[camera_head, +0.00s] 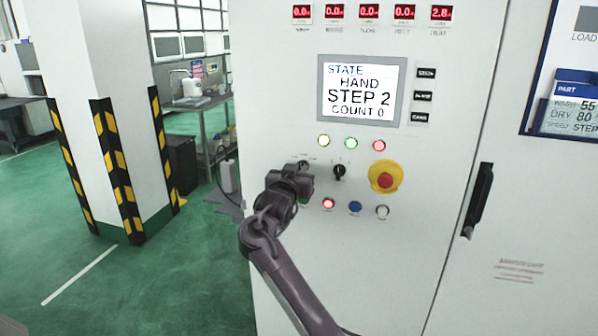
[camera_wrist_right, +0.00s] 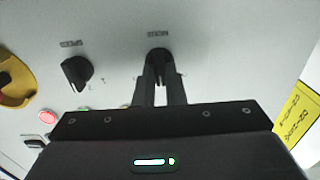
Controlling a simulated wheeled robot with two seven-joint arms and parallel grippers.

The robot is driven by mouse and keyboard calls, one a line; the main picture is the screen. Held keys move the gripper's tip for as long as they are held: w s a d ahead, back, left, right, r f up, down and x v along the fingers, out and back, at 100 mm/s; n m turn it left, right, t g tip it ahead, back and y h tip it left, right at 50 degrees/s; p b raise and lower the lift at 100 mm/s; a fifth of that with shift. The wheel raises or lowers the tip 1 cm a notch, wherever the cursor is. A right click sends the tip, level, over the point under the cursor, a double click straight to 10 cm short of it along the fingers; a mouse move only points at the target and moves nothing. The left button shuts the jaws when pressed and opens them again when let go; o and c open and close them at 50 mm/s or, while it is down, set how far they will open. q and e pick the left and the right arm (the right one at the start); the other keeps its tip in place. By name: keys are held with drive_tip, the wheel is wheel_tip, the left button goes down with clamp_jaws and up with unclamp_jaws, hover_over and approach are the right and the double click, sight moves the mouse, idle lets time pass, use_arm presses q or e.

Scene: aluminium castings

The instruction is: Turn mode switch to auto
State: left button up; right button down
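The control panel (camera_head: 270,130) has a screen (camera_head: 360,91) reading "STATE HAND STEP 2 COUNT 0". Two black rotary switches sit below the lamps. The left switch (camera_head: 302,163) is partly hidden by my right gripper (camera_head: 303,178); the other switch (camera_head: 339,171) is clear. In the right wrist view, the fingers of my right gripper (camera_wrist_right: 160,80) stand either side of the left switch (camera_wrist_right: 157,56), with a narrow gap between them. I cannot tell whether they press on it. The other switch (camera_wrist_right: 77,72) is to its left there. My left gripper is out of view.
A red emergency stop on a yellow base (camera_head: 386,178) is right of the switches. Lit lamps (camera_head: 351,143) sit above, and push buttons (camera_head: 355,207) below. A door handle (camera_head: 479,199) stands out farther right. Green floor (camera_head: 150,280) is open at left.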

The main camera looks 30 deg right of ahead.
drive_tip(key=shift+s+f+m+b, duration=0.1)
drive_tip(key=shift+m+b, duration=3.85)
drive_tip(key=shift+m, duration=0.45)
drive_tip(key=shift+d, duration=0.1)
drive_tip(key=c, duration=1.5)
unclamp_jaws()
